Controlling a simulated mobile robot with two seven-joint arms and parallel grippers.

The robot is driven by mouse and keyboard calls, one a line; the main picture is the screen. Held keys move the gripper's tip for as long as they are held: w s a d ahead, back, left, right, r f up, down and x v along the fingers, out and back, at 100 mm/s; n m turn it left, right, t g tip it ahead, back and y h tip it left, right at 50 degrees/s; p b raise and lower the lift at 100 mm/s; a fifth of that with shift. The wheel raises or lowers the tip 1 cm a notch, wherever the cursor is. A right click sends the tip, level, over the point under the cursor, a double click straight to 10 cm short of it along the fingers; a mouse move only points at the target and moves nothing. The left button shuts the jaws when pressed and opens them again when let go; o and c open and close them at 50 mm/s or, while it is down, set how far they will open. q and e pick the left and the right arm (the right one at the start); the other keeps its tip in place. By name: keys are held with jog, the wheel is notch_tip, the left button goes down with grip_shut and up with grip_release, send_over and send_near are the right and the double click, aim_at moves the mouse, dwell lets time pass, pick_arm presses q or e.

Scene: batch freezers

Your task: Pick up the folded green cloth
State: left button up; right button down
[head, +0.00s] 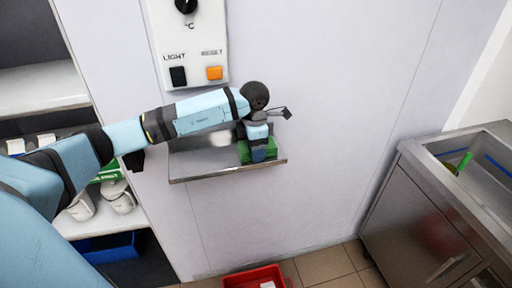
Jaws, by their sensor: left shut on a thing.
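The folded green cloth (243,153) lies at the right part of a small metal wall shelf (196,172). My left arm reaches in from the left, and my left gripper (262,158) points down over the cloth and is shut on it. The gripper hides the middle of the cloth; green shows on both sides of it. The cloth looks to be at shelf height; I cannot tell whether it touches the shelf. My right gripper is not in view.
A control panel (190,40) with a knob and two buttons is on the wall above. Shelving with white mugs (119,197) and a blue bin (110,247) stands left. A steel sink unit (425,220) stands right. A red crate (254,277) is on the floor.

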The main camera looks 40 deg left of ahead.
pick_arm(q)
jog(key=shift+r, duration=0.1)
notch_tip(320, 180, up, 20)
jog(key=shift+f+b, duration=0.1)
jog(key=shift+b, duration=0.65)
